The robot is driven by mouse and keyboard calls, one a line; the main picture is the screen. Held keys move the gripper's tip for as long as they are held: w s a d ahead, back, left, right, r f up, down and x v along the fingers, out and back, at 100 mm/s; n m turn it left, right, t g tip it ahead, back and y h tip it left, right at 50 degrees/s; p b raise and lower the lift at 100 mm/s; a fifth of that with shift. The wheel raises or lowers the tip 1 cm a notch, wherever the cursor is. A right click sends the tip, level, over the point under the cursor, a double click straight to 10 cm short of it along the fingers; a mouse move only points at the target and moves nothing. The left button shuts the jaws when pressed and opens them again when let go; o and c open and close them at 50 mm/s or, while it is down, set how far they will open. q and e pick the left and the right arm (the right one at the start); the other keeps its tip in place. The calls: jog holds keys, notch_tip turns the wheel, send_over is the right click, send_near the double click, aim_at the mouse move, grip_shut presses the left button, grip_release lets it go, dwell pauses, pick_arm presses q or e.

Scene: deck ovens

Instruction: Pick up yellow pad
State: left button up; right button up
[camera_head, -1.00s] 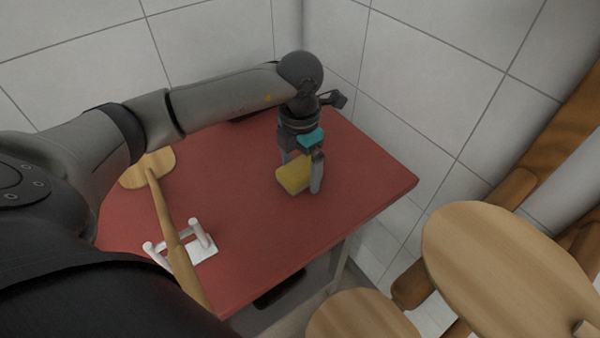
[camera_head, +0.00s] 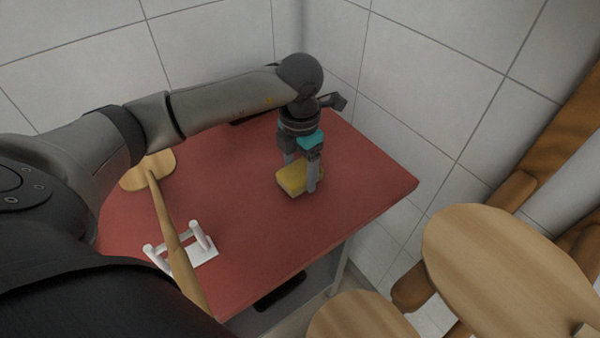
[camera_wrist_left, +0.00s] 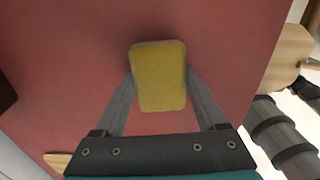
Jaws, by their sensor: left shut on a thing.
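The yellow pad (camera_head: 292,179) is a small rounded block at the red table's (camera_head: 250,235) far right part. My left gripper (camera_head: 301,187) points down over it, shut on its sides with one finger on each side. In the left wrist view the pad (camera_wrist_left: 159,76) sits between the two grey fingers (camera_wrist_left: 160,88), which touch its edges. I cannot tell whether the pad rests on the table or is just above it. My right gripper is not in view.
A long wooden peel (camera_head: 164,215) lies over a white stand (camera_head: 205,252) on the table's left part. Tiled walls (camera_head: 420,90) close off the back and right. Round wooden boards (camera_head: 500,255) stand at the lower right.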

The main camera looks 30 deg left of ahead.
aim_at(300, 170)
pick_arm(q)
jog(key=shift+r, duration=0.1)
notch_tip(300, 170, up, 20)
jog(key=p, duration=0.4)
jog(key=o, duration=0.8)
jog(key=c, duration=0.7)
jog(key=shift+f, duration=0.2)
